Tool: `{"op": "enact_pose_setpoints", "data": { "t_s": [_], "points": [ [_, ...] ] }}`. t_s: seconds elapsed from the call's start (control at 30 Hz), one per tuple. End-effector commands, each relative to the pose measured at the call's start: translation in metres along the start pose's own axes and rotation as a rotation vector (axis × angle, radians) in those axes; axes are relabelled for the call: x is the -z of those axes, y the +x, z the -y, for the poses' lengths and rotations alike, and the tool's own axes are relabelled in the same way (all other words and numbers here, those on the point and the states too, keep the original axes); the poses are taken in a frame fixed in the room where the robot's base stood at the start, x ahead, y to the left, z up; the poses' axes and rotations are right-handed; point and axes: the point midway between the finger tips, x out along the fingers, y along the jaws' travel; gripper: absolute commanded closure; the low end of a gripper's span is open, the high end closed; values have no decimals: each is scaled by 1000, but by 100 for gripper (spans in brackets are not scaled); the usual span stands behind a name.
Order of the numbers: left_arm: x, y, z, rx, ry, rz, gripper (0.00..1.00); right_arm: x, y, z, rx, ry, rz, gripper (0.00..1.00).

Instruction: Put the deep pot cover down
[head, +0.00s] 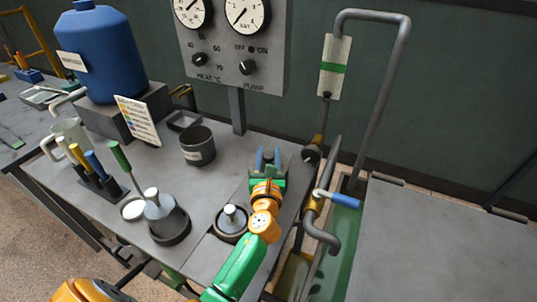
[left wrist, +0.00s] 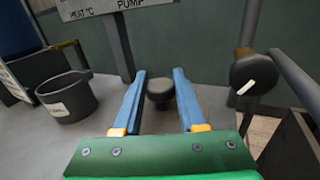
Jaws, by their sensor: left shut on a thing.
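My left gripper (head: 268,158) is over the right part of the grey bench, its two blue fingers pointing away from me. In the left wrist view the fingers (left wrist: 159,88) are on either side of a dark round knob (left wrist: 160,93), which I take to be the handle of the deep pot cover. The gripper is shut on it. The rest of the cover is hidden, so I cannot tell whether it touches the bench. A dark open pot (head: 198,150) with a pale label stands left of the gripper; it also shows in the left wrist view (left wrist: 66,101). My right gripper is not in view.
A small pot (head: 232,222) with a pale knob stands just left of my forearm. A gauge panel (head: 235,45) rises behind. Pipes and a blue-handled valve (head: 336,199) stand close on the right.

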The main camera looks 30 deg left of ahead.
Motion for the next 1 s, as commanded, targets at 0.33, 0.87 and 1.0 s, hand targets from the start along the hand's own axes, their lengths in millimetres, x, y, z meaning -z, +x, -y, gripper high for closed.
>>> {"op": "enact_pose_setpoints", "data": {
  "t_s": [0.33, 0.87, 1.0],
  "points": [
    [4, 0, 0, 0, 0, 1, 24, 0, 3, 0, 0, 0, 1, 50],
    [6, -46, 0, 2, -1, -2, 24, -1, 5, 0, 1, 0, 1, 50],
    [5, -67, 1, 1, 0, -1, 24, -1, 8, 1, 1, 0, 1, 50]
  ]
}}
